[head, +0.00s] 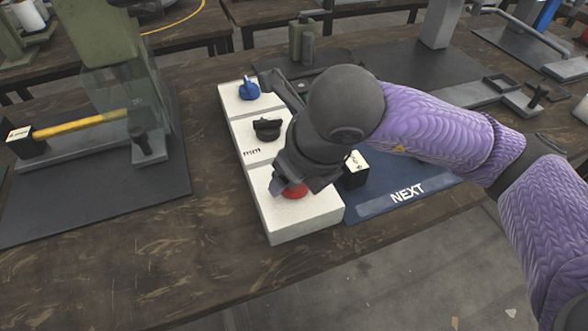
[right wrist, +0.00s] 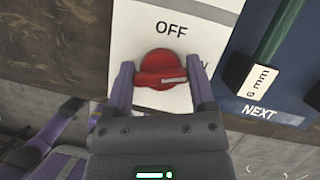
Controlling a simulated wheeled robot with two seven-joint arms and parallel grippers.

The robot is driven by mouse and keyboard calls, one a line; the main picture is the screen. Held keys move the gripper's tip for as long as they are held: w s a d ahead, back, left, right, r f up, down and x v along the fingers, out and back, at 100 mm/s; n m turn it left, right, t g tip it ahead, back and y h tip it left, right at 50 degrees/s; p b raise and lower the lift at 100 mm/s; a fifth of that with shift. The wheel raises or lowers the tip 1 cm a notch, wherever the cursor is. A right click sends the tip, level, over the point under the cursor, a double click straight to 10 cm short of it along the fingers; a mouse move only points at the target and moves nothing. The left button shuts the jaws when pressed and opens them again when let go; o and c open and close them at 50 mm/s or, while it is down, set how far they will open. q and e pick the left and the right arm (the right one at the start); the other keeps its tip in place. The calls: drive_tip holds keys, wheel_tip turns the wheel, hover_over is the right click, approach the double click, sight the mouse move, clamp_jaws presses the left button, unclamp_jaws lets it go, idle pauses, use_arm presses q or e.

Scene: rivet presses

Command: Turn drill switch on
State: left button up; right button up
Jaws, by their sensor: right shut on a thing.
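The drill switch, a red round knob (right wrist: 157,70) with a raised bar, sits on the front section of a white control box (head: 297,219). In the right wrist view the word OFF is above it, and the pale mark on the bar points right. Another label right of the knob is mostly hidden by a finger. My right gripper (right wrist: 157,78) is shut on the red knob, one finger on each side. In the head view the gripper (head: 291,188) covers much of the red knob (head: 294,192). My left gripper is not in view.
The white box also carries a blue knob (head: 249,90) and a black knob (head: 267,129). A blue mat marked NEXT (head: 405,194) lies right of it, with a block marked 6 mm (right wrist: 259,80). A green press (head: 105,35) stands left. Bare table lies in front.

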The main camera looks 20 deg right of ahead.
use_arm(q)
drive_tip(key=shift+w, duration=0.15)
use_arm(e)
drive_tip(key=o, duration=1.2)
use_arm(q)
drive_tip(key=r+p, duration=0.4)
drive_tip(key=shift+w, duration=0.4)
use_arm(e)
drive_tip(key=v, duration=1)
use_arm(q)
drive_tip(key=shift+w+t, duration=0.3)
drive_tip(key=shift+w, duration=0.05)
